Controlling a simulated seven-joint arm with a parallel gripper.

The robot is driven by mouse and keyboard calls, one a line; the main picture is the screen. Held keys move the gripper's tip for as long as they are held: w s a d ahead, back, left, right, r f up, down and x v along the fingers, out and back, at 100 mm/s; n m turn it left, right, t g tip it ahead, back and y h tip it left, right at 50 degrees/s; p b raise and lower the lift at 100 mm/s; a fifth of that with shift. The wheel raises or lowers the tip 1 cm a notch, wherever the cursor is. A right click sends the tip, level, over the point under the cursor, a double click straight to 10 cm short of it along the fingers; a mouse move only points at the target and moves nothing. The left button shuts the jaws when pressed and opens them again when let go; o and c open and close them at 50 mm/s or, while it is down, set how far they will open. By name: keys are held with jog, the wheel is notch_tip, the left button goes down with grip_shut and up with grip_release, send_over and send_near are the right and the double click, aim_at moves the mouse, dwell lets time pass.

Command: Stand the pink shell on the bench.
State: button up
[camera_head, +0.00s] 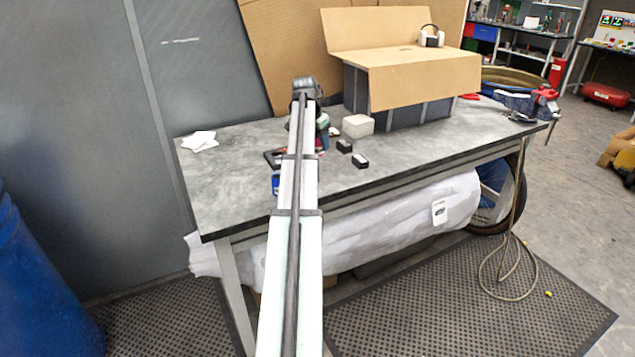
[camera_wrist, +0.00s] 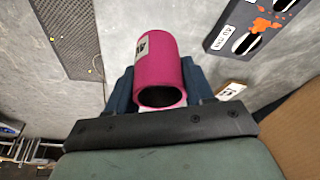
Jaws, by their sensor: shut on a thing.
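The pink shell (camera_wrist: 158,68) is a short hollow cylinder with a white label on its left side. In the wrist view it sits between the dark blue fingers of my gripper (camera_wrist: 160,82), which is shut on it. Its dark open end faces the camera, and its far end points toward the top of the picture. I cannot tell whether it touches the surface beyond. The grey bench (camera_head: 225,180) shows in the head view, with my arm reaching over it. There, my arm largely hides the gripper, and I cannot make out the shell.
In the head view, a pale block (camera_head: 357,126) and two small black blocks (camera_head: 360,161) lie right of my arm. A cardboard-topped box (camera_head: 425,75) stands behind. White pieces (camera_head: 199,142) lie at left. In the wrist view, a dark plate with holes (camera_wrist: 245,25) is at upper right.

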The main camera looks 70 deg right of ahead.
jog(key=shift+s+a+f, duration=0.15)
jog(key=shift+a+f, duration=0.1)
jog(key=shift+a, duration=0.3)
jog(key=shift+a+f, duration=0.1)
jog(key=shift+f, duration=4.8)
jog(key=shift+f, duration=0.1)
jog(key=o, duration=1.2)
jog(key=v, duration=1.2)
jog(key=shift+o, duration=0.3)
